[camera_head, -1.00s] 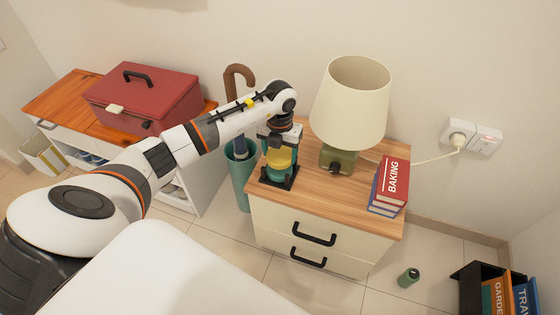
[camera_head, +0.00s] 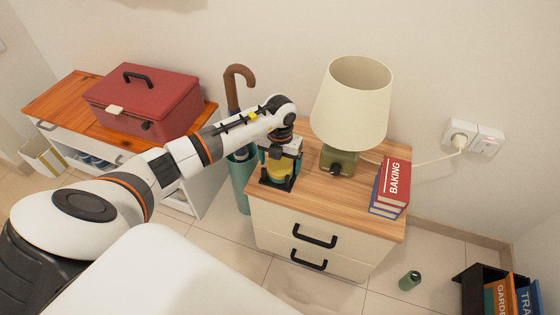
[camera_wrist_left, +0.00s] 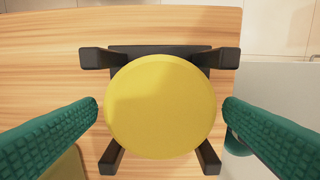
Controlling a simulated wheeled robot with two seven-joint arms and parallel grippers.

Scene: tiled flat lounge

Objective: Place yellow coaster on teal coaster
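The yellow coaster (camera_head: 279,171) is round and lies inside a black holder (camera_head: 264,182) with upright corner posts on the wooden drawer cabinet. In the left wrist view the yellow coaster (camera_wrist_left: 160,106) fills the middle, among the holder's posts (camera_wrist_left: 225,58). My left gripper (camera_wrist_left: 160,112) is open, its green-padded fingers on either side of the yellow coaster with a narrow gap at each side. In the head view this gripper (camera_head: 280,166) points down over the holder. The teal coaster cannot be clearly made out; the yellow coaster covers the holder's inside. My right gripper is not in view.
A lamp (camera_head: 351,104) and a stack of books (camera_head: 391,185) stand right of the holder on the cabinet (camera_head: 335,213). A teal umbrella stand (camera_head: 240,180) is close on the left. A red toolbox (camera_head: 143,98) sits on the sideboard (camera_head: 66,99).

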